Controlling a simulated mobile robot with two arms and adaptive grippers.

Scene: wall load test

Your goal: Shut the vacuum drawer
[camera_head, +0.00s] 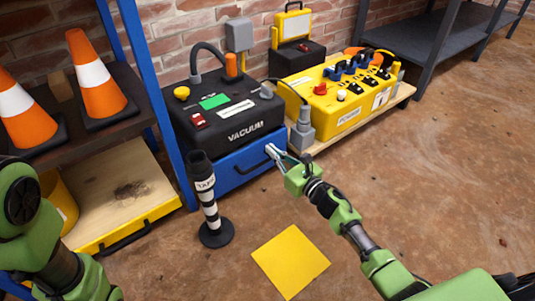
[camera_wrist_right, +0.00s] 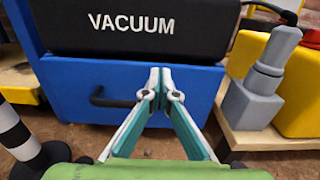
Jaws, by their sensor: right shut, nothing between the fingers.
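The vacuum drawer (camera_head: 228,172) has a blue front with a dark bar handle and sits below the black box (camera_head: 222,108) marked VACUUM. In the right wrist view the blue front (camera_wrist_right: 75,80) fills the middle, with the handle (camera_wrist_right: 105,100) partly behind my fingers. I cannot tell how far the drawer stands out. My right gripper (camera_head: 270,150) is shut and empty, its fingertips at the right part of the drawer front near the handle's right end. It also shows in the right wrist view (camera_wrist_right: 160,85); contact is unclear. My left gripper is out of view; only its arm shows.
A black-and-white striped post (camera_head: 212,205) stands left of the drawer front. A grey plug-like block (camera_head: 302,130) stands on the wooden board right of it. A yellow-fronted wooden drawer (camera_head: 125,235) and orange cones (camera_head: 95,75) are at left. A flat yellow square (camera_head: 290,262) lies on open floor.

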